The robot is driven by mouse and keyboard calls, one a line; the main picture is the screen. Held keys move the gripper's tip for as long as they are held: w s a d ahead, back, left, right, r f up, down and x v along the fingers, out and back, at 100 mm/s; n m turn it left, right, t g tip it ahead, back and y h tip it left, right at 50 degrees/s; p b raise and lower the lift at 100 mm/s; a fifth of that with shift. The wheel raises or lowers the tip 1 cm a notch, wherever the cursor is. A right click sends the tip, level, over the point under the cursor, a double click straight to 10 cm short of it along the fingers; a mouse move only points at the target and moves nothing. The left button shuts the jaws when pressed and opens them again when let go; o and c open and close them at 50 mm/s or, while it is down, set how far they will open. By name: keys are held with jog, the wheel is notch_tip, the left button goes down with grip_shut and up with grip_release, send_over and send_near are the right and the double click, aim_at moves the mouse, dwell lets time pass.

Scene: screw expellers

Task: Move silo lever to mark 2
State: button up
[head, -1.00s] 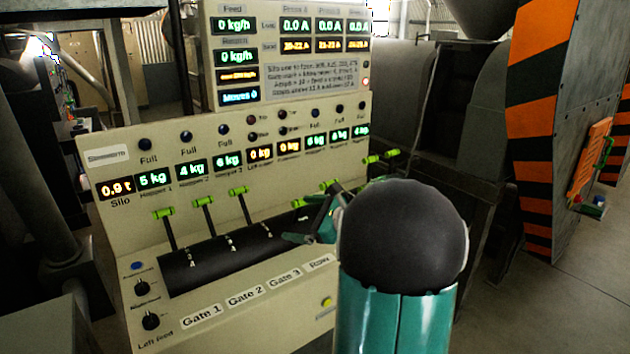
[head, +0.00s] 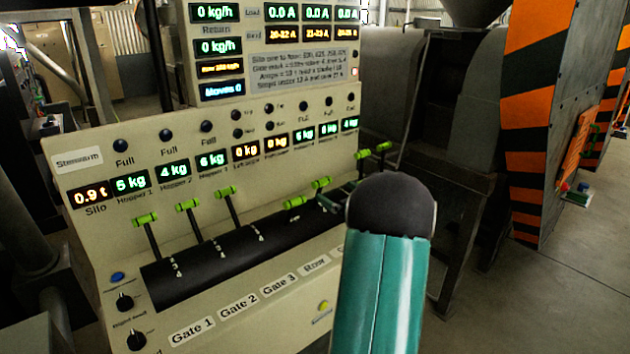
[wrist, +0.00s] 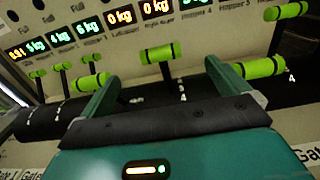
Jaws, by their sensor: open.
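Several green-handled levers stand along a dark curved, numbered panel (head: 200,272) on the console. My gripper (wrist: 160,72) is open and empty. In the wrist view one upright lever with a green handle (wrist: 160,53) shows ahead, between the two fingers. A lower green handle (wrist: 92,82) is by the left finger and another (wrist: 265,66) by the right finger. In the head view my arm partly hides my gripper (head: 336,198).
The console face (head: 90,158) with its displays rises behind the levers. Knobs (head: 125,302) and a blue button (head: 117,277) are at its left. An orange-and-black striped panel (head: 535,110) stands right. Floor at the lower right is clear.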

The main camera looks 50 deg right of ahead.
aim_at(323, 183)
jog(key=x, duration=1)
jog(key=shift+d, duration=0.1)
jog(key=c, duration=1.3)
jog(key=shift+w+d+r+g, duration=0.15)
jog(key=shift+w+g, duration=0.25)
jog(key=shift+w, duration=0.6)
jog(key=shift+w+d+f+g, duration=0.1)
jog(key=shift+w+d+g, duration=0.25)
jog(key=shift+w, duration=0.65)
jog(key=shift+w+d+r+g, duration=0.1)
jog(key=shift+w+g, duration=0.35)
jog(key=shift+w, duration=0.5)
jog(key=o, duration=1.3)
jog(key=shift+s, duration=0.1)
